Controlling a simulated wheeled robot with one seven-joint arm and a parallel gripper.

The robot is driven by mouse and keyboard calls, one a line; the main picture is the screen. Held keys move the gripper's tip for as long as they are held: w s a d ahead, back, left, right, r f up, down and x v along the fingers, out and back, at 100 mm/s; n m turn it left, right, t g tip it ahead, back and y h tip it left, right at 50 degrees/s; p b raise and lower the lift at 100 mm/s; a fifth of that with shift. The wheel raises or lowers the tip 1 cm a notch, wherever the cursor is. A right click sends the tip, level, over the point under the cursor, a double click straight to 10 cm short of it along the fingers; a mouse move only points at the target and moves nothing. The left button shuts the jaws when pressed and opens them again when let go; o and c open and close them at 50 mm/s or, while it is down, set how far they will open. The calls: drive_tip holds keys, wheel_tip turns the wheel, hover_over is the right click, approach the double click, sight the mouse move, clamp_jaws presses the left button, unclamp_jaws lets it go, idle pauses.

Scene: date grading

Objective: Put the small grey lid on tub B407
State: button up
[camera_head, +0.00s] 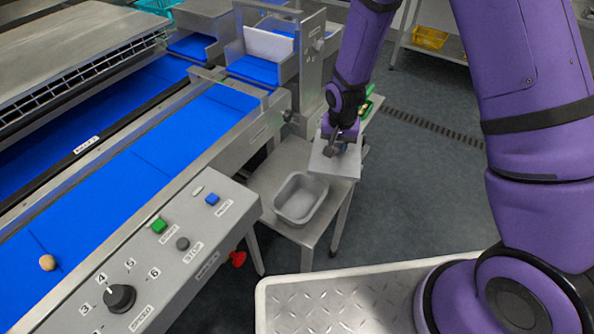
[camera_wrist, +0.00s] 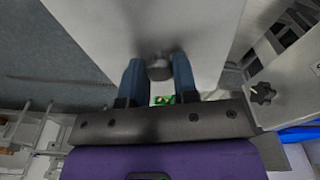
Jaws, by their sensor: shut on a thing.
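My gripper (camera_head: 338,143) is shut on the round knob of a light grey square lid (camera_head: 333,166). In the wrist view the knob (camera_wrist: 159,67) sits between the two fingers, and the flat lid (camera_wrist: 150,25) spreads beyond them. The lid hangs above the small steel table, up and to the right of an open grey tub (camera_head: 299,198) in the head view. The tub is upright and looks empty. I cannot read any label on it. The tub cannot be made out in the wrist view.
The tub stands on a low steel table (camera_head: 265,187). A blue conveyor belt (camera_head: 150,160) runs left of it, with a control panel (camera_head: 185,255) in front and a date-like brown item (camera_head: 47,263) on the belt. A green object (camera_head: 366,105) lies behind my gripper. Floor on the right is open.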

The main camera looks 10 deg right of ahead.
drive_tip(key=s+a+m, duration=0.4)
drive_tip(key=s+a, duration=0.5)
drive_tip(key=a, duration=0.3)
drive_tip(key=shift+w+d+f, duration=0.1)
drive_tip(key=shift+d+f, duration=0.05)
drive_tip(key=shift+f, duration=2.8)
drive_tip(key=shift+f, duration=0.8)
drive_tip(key=o, duration=1.4)
drive_tip(key=shift+c, duration=0.2)
wheel_tip(320, 180, up, 7)
